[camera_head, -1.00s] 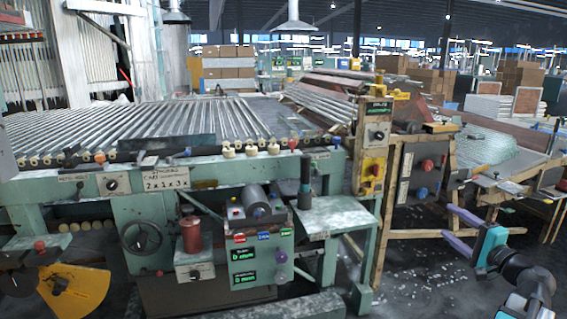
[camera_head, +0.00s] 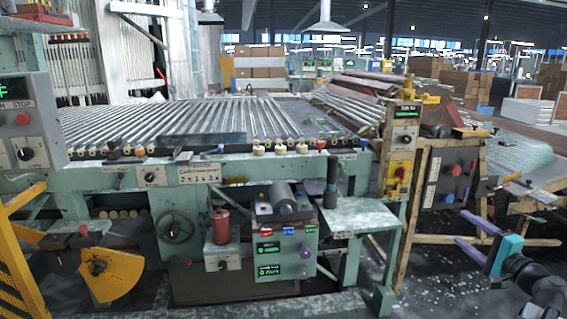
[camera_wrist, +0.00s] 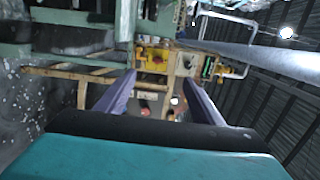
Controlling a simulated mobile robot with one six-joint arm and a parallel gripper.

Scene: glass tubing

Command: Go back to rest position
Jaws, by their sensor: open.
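My gripper (camera_head: 468,236) is at the lower right of the head view, with two purple fingers pointing left and a teal body. The fingers are spread apart and nothing is between them. In the wrist view my gripper (camera_wrist: 150,100) shows the same two purple fingers with a clear gap. Through that gap I see a yellow switch box (camera_wrist: 153,58) on a wooden frame; it stands farther off and is not touched. The same yellow switch box (camera_head: 399,172) is on the post left of my gripper in the head view.
A green tubing machine (camera_head: 120,185) fills the left and middle, with a control box (camera_head: 284,250) and a small side table (camera_head: 350,218). A wooden-framed bench (camera_head: 440,190) stands behind my gripper. Open floor (camera_head: 430,285) lies below and left of it.

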